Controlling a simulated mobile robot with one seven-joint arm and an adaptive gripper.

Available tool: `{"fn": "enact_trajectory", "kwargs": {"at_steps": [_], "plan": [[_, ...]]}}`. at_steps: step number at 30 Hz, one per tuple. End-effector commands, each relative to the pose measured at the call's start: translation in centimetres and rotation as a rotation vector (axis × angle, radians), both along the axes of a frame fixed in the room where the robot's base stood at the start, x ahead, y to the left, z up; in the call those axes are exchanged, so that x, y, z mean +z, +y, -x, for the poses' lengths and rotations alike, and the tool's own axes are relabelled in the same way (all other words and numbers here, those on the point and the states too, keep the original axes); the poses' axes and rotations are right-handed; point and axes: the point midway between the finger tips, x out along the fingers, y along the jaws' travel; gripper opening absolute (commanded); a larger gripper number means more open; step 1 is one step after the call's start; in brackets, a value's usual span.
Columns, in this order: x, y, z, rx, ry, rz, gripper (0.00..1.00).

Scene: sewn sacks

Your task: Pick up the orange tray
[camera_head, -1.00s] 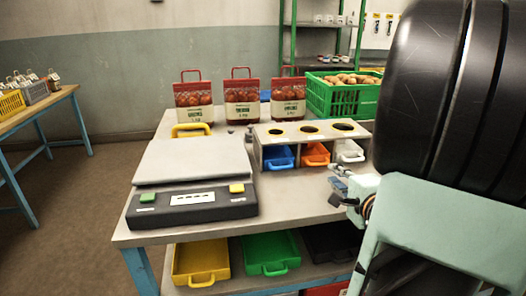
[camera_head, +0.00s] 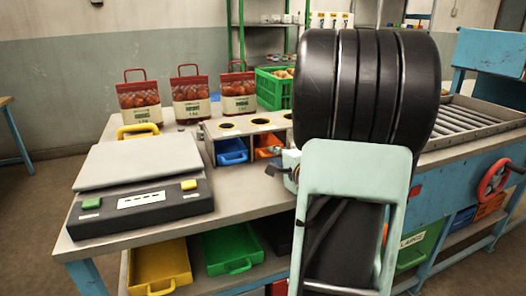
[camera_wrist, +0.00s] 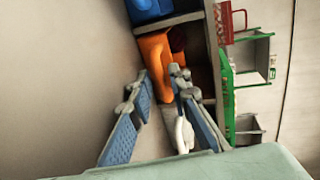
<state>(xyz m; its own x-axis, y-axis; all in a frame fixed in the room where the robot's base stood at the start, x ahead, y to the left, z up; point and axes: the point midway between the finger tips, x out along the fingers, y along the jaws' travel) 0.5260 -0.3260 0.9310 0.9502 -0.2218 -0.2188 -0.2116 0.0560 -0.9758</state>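The orange tray (camera_head: 268,152) sits in the middle slot of the small rack on the bench, partly hidden by my arm in the head view. In the wrist view the orange tray (camera_wrist: 154,55) lies ahead of my gripper (camera_wrist: 159,80). The two blue-padded fingers are spread apart, with the tray's near orange end showing between their tips. I cannot tell whether they touch it. In the head view my gripper is mostly hidden behind my arm.
The blue tray (camera_head: 231,151) sits left of the orange one in the rack (camera_head: 209,135). A scale (camera_head: 140,190) stands on the left. Red sacks (camera_head: 190,97) and a green crate (camera_head: 268,88) stand behind. Yellow (camera_head: 160,265) and green (camera_head: 232,248) trays sit below.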

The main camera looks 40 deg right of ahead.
Motion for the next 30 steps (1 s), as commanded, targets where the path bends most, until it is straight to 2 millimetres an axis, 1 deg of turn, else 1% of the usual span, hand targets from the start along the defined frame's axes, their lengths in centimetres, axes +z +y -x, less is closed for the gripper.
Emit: {"fn": "enact_trajectory", "kwargs": {"at_steps": [6, 11, 23, 30], "plan": [[0.05, -0.02, -0.08, 0.000, 0.000, 0.000, 0.17], [0.06, -0.02, -0.06, 0.000, 0.000, 0.000, 0.00], [0.16, -0.01, -0.09, 0.000, -0.002, 0.000, 0.00], [0.83, 0.26, -0.58, 0.001, -0.001, 0.001, 0.00]]}}
